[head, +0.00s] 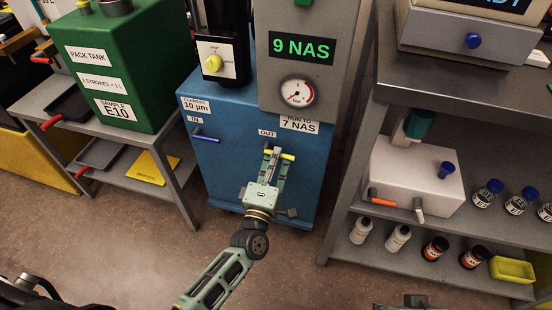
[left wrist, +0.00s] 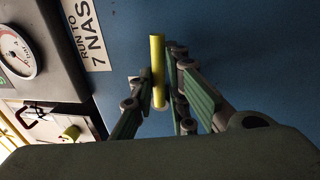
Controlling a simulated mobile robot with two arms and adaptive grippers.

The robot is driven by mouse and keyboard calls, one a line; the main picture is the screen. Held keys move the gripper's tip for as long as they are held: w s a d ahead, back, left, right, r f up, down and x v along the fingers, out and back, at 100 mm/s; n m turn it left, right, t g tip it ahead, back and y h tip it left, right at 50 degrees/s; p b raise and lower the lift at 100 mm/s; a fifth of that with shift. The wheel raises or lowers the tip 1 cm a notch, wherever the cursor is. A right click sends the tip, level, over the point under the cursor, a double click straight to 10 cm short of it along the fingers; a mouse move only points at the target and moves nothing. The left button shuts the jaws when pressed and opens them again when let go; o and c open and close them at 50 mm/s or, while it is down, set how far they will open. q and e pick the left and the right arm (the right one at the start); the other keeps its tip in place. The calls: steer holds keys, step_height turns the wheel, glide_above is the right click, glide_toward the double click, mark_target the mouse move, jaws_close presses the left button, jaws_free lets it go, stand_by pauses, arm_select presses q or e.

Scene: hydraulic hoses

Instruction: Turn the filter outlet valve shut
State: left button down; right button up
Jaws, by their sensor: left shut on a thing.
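The filter outlet valve's yellow handle (head: 288,156) is on the front of the blue filter cart (head: 237,185), just below the OUT label (head: 267,133). The bar lies nearly level across the panel. My left gripper (head: 273,161) is shut on the handle, which also shows in the left wrist view (left wrist: 157,58) as a yellow bar between the two fingers.
A blue handle (head: 205,138) sits by the IN label at the left of the cart. A pressure gauge (head: 297,92) and a 9 NAS display (head: 302,48) are above. A shelf with bottles stands right, a bench with a green tank (head: 130,75) left. Floor in front is clear.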

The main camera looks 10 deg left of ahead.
arm_select(q)
steer(key=shift+w+r, duration=0.1)
steer(key=shift+r, duration=0.45)
steer(key=c, duration=1.9)
jaws_free()
steer(key=shift+o, duration=0.4)
steer(key=shift+f, duration=0.2)
steer(key=s+f, duration=0.2)
steer(key=s, duration=1)
steer(key=shift+a+f, duration=0.15)
steer(key=shift+c, duration=0.4)
